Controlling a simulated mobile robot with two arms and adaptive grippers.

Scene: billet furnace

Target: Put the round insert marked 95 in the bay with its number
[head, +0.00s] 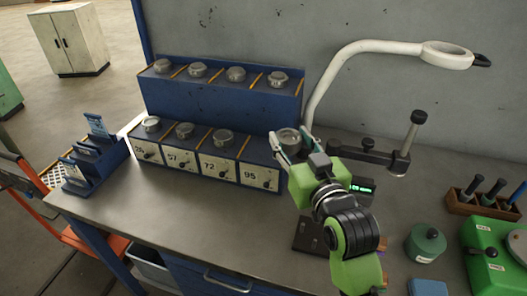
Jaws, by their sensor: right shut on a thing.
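My right gripper (290,142) is shut on a round metal insert (288,136), which it holds upright near the right end of the blue rack (222,98). I cannot read a number on the held insert. The bay marked 95 (252,176) is the rightmost of the lower row, and no insert shows on its top. The gripper is just right of that bay; whether the insert touches the rack is hard to tell. The bays marked 57 (180,158) and 72 (215,167) each have an insert on top. My left gripper is not in view.
Several round inserts (236,74) stand on the rack's upper tier. A white lamp arm (335,75) and a dark stand (370,153) are behind and right of the gripper. A green jar (426,242) is at right. The bench front (150,215) is clear.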

